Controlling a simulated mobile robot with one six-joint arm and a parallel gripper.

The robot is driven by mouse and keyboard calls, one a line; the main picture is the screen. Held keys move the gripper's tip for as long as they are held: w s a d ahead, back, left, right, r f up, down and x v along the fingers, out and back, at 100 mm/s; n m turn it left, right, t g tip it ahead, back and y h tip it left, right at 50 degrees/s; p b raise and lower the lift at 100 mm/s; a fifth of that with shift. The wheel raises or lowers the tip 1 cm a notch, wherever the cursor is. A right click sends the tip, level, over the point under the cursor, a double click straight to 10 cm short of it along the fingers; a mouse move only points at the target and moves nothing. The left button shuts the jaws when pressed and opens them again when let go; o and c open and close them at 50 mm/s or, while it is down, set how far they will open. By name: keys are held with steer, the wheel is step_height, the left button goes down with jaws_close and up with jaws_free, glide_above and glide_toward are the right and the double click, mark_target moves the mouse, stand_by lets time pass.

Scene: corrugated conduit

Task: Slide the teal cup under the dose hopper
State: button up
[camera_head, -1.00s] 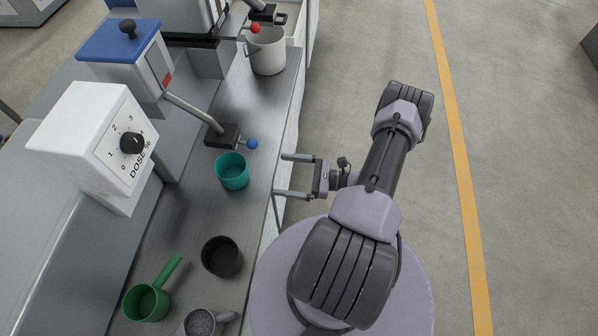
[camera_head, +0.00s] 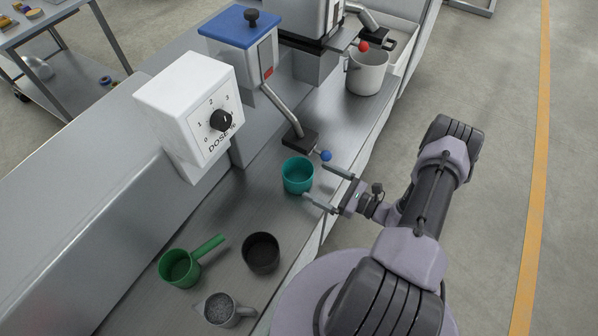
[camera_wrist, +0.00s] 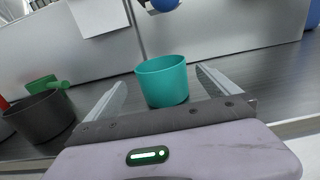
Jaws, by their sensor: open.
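The teal cup (camera_head: 297,176) stands upright and empty-looking on the metal counter. It sits just below the dark spout end (camera_head: 299,140) with a blue ball knob (camera_head: 326,155), on the pipe from the blue-lidded hopper (camera_head: 240,45). My gripper (camera_head: 316,182) is open at counter height on the cup's right, its fingertips reaching the cup's near side. In the wrist view the teal cup (camera_wrist: 163,80) stands between the two spread fingers, ahead of the palm. I cannot tell whether a finger touches it. The blue knob (camera_wrist: 165,5) shows above it.
A white box with a DOSE dial (camera_head: 190,105) stands left of the cup. A dark cup (camera_head: 261,253), a green handled scoop (camera_head: 180,268) and a grey jug of granules (camera_head: 222,310) stand nearer me. A pale mug (camera_head: 367,72) is farther back by a red knob.

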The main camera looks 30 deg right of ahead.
mark_target(292, 160)
steer(key=b+x, duration=0.1)
steer(key=x, duration=0.7)
steer(key=shift+w+a, duration=0.1)
steer(key=c, duration=1.2)
steer(key=shift+w+d+b, duration=0.35)
steer(key=shift+w+d, duration=0.2)
steer(key=shift+w, duration=0.05)
steer(key=shift+w+d, duration=0.45)
steer(key=shift+w, duration=0.05)
steer(key=o, duration=1.2)
